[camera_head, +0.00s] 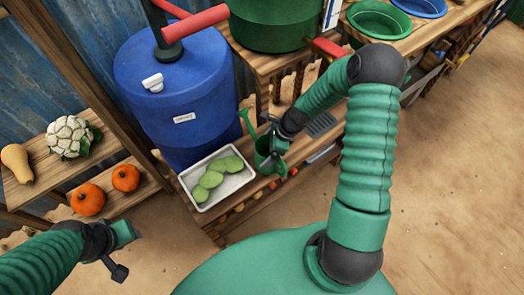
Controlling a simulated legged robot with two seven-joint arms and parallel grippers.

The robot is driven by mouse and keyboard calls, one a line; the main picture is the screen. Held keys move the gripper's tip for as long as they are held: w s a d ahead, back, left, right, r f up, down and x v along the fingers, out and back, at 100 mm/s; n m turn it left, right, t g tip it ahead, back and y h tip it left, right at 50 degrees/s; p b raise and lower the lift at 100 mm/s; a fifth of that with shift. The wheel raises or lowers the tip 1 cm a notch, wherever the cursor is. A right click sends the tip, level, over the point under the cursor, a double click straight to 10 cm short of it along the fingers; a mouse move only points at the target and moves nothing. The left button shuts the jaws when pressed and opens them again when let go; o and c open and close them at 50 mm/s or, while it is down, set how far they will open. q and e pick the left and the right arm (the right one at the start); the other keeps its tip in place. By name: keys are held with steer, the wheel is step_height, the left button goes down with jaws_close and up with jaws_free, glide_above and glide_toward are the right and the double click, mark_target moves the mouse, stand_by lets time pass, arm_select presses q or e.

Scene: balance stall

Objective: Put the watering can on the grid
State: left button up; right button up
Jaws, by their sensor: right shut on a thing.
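The green watering can (262,151) is upright at the lower wooden bench, right of the white tray, with its thin spout (245,122) pointing up and left. My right gripper (274,152) is shut on the can, at its right side. The gripper and wrist hide part of the can, and I cannot tell whether its base touches the bench. A grey slatted grid (322,125) lies just right of my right wrist, partly hidden by the arm. My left gripper (126,246) is low at the left, away from the can; its jaw opening is unclear.
The white tray (196,199) holds several green pads. A blue barrel (180,95) stands behind it. A cauliflower (70,136), a squash (17,163) and two pumpkins (88,199) sit on shelves at left. Green and blue basins line the upper bench. Sandy ground is open at right.

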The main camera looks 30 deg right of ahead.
steer(key=shift+w+a, duration=0.15)
steer(key=shift+w, duration=0.4)
steer(key=shift+w+a, duration=0.15)
steer(key=shift+w, duration=0.35)
steer(key=f, duration=0.1)
steer(key=f+b, duration=0.1)
steer(key=f, duration=0.1)
steer(key=shift+w+a+f+b, duration=0.1)
steer(key=shift+w+f+b, duration=0.15)
steer(key=shift+f+b, duration=0.1)
steer(key=shift+d, duration=0.25)
steer(key=o, duration=1.1)
steer(key=shift+o, duration=0.8)
arm_select(q)
steer(key=shift+a+f, duration=0.4)
steer(key=shift+f, duration=0.45)
arm_select(e)
steer(key=shift+a+r, duration=0.1)
steer(key=shift+a, duration=0.05)
